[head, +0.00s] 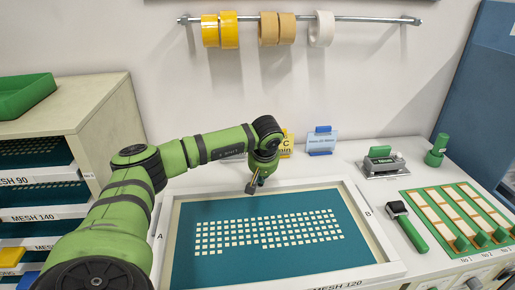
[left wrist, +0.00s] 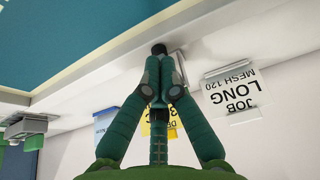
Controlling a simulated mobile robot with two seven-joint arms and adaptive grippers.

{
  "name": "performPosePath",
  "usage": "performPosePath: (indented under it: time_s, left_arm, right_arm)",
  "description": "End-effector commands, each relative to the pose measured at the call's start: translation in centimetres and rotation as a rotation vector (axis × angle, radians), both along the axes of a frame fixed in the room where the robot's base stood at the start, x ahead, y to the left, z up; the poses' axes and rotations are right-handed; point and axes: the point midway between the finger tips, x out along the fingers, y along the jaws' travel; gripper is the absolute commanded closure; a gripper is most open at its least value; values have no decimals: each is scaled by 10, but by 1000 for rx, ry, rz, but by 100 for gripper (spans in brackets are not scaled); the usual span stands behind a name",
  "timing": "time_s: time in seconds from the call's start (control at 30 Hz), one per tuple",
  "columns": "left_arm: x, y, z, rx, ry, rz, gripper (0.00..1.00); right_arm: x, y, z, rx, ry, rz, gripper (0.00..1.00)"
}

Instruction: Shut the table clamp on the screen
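The screen is a teal mesh (head: 190,240) with rows of pale key-shaped squares in a pale frame (head: 388,258). It lies flat on the table, and its edge shows in the left wrist view (left wrist: 95,45). My left gripper (head: 251,188) points down at the back edge of the frame, near its middle. In the left wrist view its fingers (left wrist: 159,50) come together at a dark tip, beside a small grey metal piece (left wrist: 181,70). That piece may be part of the table clamp; the fingers and arm hide most of this spot. My right gripper is out of view.
Job cards stand behind the screen, one blue and white (head: 321,143), one yellow (head: 287,142). A grey stamp-like device (head: 381,162), a green-handled tool (head: 408,225) and a slotted green board (head: 455,215) are on the right. Mesh shelves (head: 40,214) stand left. Tape rolls (head: 269,29) hang above.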

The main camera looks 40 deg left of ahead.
Motion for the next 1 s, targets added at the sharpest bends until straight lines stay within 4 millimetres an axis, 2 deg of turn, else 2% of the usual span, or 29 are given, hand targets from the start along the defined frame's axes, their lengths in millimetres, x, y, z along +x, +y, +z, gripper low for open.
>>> performPosePath:
  time_s: [0.57,0.73,0.9,1.0]
  left_arm:
    - [0,0,0,0,0,0,100]
    - [-1,-1,15,0,-1,2,100]
    - [-3,-4,48,0,-2,6,100]
    - [-14,-19,40,-1,-1,0,100]
  right_arm:
    - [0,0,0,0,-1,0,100]
    - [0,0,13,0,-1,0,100]
    - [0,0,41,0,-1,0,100]
    - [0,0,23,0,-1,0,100]
